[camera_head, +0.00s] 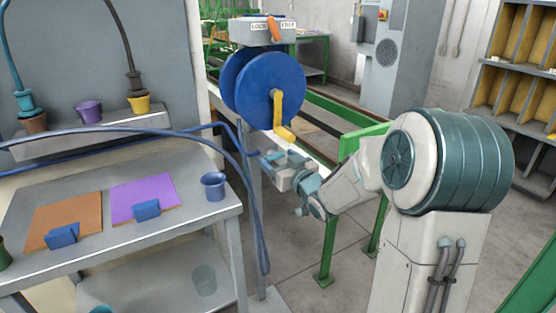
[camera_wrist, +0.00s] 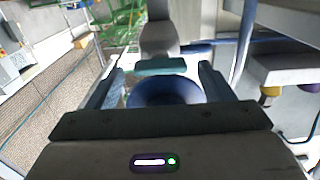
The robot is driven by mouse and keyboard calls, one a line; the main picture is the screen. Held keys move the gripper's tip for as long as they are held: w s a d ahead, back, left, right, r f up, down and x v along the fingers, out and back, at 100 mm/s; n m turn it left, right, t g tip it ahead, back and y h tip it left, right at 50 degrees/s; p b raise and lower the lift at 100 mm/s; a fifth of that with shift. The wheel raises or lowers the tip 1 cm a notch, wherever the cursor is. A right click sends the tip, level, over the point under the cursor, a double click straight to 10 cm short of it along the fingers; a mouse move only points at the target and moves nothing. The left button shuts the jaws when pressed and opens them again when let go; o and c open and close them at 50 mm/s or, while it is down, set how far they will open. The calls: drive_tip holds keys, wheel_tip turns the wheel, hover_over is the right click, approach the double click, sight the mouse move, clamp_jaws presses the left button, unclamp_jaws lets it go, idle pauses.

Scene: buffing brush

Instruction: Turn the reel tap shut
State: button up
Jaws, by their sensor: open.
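A blue hose reel (camera_head: 272,88) stands on a grey post behind the workbench, with a yellow crank (camera_head: 282,115) on its face. My gripper (camera_head: 269,160) is low in front of the reel, below the crank, beside the post. In the wrist view its two fingers are apart. No tap handle stands out in the head view, where my gripper covers that spot.
An orange lever (camera_head: 274,28) sits on a labelled grey box above the reel. A blue hose (camera_head: 250,190) hangs left of my gripper. The grey workbench (camera_head: 130,245) holds coloured mats and a blue cup (camera_head: 214,186). Green rails (camera_head: 328,245) stand near my arm.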

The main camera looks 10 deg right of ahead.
drive_tip(key=shift+w+a, duration=0.2)
drive_tip(key=shift+w, duration=0.4)
drive_tip(key=c, duration=1)
